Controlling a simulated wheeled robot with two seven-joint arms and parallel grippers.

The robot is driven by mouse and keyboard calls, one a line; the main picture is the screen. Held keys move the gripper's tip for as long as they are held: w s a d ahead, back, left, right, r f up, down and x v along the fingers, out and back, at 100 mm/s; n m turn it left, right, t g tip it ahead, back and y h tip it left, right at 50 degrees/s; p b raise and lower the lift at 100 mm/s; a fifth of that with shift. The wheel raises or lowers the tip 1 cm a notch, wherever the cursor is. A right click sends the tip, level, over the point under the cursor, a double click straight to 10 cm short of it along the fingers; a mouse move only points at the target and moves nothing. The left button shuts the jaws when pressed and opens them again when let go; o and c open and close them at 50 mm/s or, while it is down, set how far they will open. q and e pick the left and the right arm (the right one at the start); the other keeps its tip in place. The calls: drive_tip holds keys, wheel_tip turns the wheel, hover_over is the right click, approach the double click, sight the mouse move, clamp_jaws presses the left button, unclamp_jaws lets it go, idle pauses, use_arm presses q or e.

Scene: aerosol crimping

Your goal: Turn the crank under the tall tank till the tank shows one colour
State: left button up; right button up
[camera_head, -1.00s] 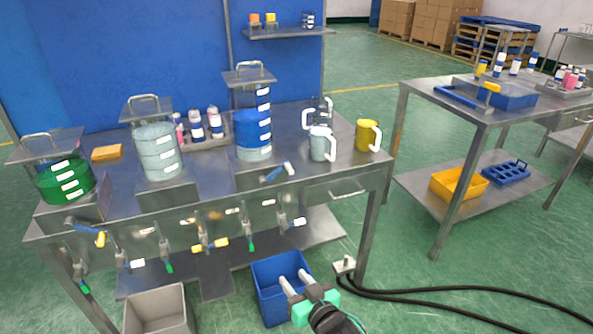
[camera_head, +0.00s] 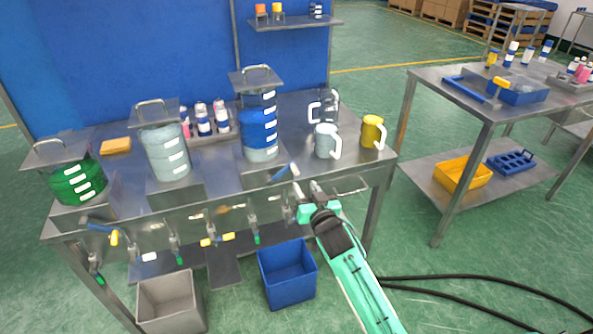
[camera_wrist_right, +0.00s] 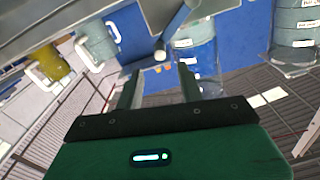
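The tall tank (camera_head: 259,130) stands on the bench with a flat lid and handle. It shows a blue layer above a pale grey layer. The crank (camera_head: 283,173), with a blue arm and a light knob, sits at the front below it. My right gripper (camera_head: 307,188) is just in front of the bench edge, right of and slightly below the crank, and apart from it. In the right wrist view, the fingers (camera_wrist_right: 158,87) are spread and empty, with the crank (camera_wrist_right: 172,34) beyond them. My left gripper is not in view.
A pale mug (camera_head: 326,141) and a yellow mug (camera_head: 372,132) stand right of the tank. Other tanks (camera_head: 165,150) stand to its left. Several taps (camera_head: 255,228) hang along the bench front. A blue bin (camera_head: 287,274) and a grey bin (camera_head: 171,302) stand below.

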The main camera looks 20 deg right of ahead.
sight(297, 174)
drive_tip(key=w, duration=0.8)
drive_tip(key=shift+w+a, duration=0.15)
clamp_jaws()
